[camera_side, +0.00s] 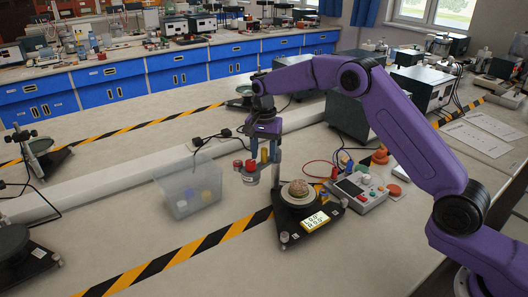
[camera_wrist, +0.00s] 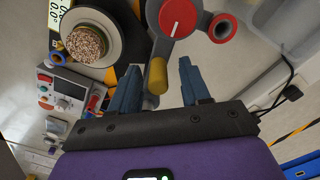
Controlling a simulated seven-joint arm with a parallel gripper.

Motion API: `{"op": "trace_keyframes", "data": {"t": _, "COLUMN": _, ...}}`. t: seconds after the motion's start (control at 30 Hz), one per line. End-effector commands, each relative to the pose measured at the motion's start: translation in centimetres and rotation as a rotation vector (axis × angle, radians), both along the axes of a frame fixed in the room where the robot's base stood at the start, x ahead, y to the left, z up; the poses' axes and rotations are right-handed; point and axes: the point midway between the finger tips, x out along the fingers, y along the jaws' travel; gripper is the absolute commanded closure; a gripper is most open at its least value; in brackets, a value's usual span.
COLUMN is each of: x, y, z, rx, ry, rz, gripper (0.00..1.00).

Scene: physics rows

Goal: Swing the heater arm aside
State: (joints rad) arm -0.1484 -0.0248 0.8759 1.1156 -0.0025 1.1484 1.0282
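The heater arm shows in the side view as a grey head with a red knob (camera_side: 250,166) and a yellow handle (camera_side: 264,155), beside an upright post (camera_side: 276,165). In the wrist view I see its red dial (camera_wrist: 178,18) and the yellow handle (camera_wrist: 157,76). The dish with a grainy sample (camera_side: 298,189) sits on the stand, also in the wrist view (camera_wrist: 86,42); the heater head is left of it in the side view. My gripper (camera_side: 263,139) is above the handle. In the wrist view my gripper (camera_wrist: 159,65) is open, the handle between its blue fingers with gaps at both sides.
A control box (camera_side: 356,192) with buttons and cables is at the right. A yellow display (camera_side: 314,221) fronts the stand. Striped tape (camera_side: 190,252) crosses the bench; the front is clear.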

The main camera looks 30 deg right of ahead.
Motion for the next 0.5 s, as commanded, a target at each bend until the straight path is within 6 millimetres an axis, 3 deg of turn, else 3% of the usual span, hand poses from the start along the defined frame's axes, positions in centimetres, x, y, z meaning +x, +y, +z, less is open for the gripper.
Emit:
{"op": "trace_keyframes", "data": {"t": 0.27, "x": 0.0, "y": 0.0, "z": 0.6, "rx": 0.001, "ry": 0.001, "rz": 0.001, "gripper": 0.53}}
{"op": "trace_keyframes", "data": {"t": 0.5, "x": 0.0, "y": 0.0, "z": 4.5, "rx": 0.001, "ry": -0.003, "rz": 0.001, "gripper": 0.53}}
